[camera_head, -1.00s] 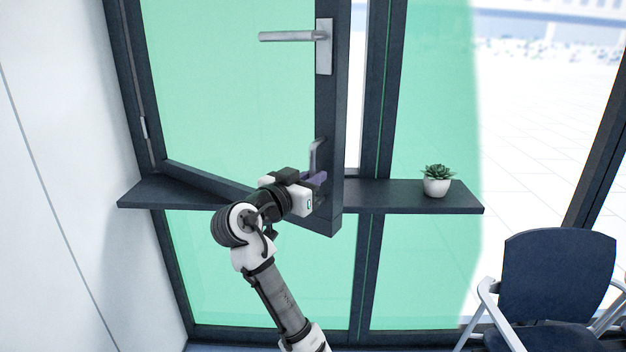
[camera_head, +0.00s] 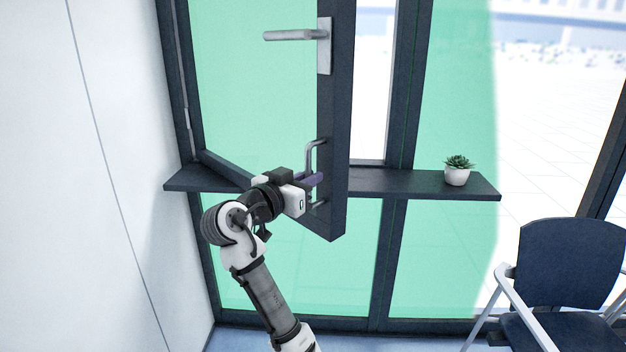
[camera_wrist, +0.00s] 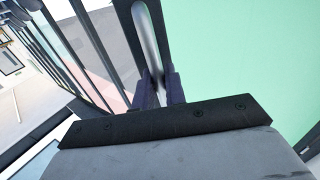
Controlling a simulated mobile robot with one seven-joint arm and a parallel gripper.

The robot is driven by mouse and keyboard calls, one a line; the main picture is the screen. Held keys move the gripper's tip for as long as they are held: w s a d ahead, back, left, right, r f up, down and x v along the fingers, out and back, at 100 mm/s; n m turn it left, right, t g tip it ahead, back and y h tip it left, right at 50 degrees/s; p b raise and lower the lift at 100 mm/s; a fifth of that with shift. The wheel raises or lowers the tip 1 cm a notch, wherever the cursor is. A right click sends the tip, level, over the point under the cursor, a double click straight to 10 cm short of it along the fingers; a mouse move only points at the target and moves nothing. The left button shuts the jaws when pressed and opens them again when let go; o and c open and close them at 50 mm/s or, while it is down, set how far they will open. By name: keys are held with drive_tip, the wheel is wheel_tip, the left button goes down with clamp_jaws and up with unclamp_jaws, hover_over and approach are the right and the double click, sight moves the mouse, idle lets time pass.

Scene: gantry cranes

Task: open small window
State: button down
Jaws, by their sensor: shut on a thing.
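The small window (camera_head: 335,120) is a dark-framed sash with green-tinted glass, hinged on the left. It stands swung inward, with a gap to the outside between its right edge and the fixed frame. A grey lever handle (camera_head: 295,36) is high on its right stile. Lower down is a silver pull handle (camera_head: 314,152). My gripper (camera_head: 315,180) is at the lower part of this pull handle. In the wrist view, my gripper's purple fingers (camera_wrist: 160,90) are shut on the pull handle (camera_wrist: 150,40), one on each side. The handle's lower end is hidden by the gripper.
A dark sill shelf (camera_head: 400,184) runs behind the sash, with a potted succulent (camera_head: 457,170) on its right part. A blue chair (camera_head: 570,265) stands at the lower right. A white wall (camera_head: 100,150) closes off the left side.

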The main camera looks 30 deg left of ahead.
drive_tip(key=shift+s+a, duration=0.3)
drive_tip(key=shift+s, duration=0.3)
drive_tip(key=shift+r, duration=0.1)
drive_tip(key=c, duration=1.5)
unclamp_jaws()
drive_tip(key=shift+a, duration=0.1)
drive_tip(key=shift+c, duration=0.2)
drive_tip(key=s+a+b, duration=0.2)
drive_tip(key=s+b, duration=0.1)
drive_tip(key=s, duration=1)
drive_tip(key=shift+s+a, duration=0.15)
drive_tip(key=shift+s, duration=0.2)
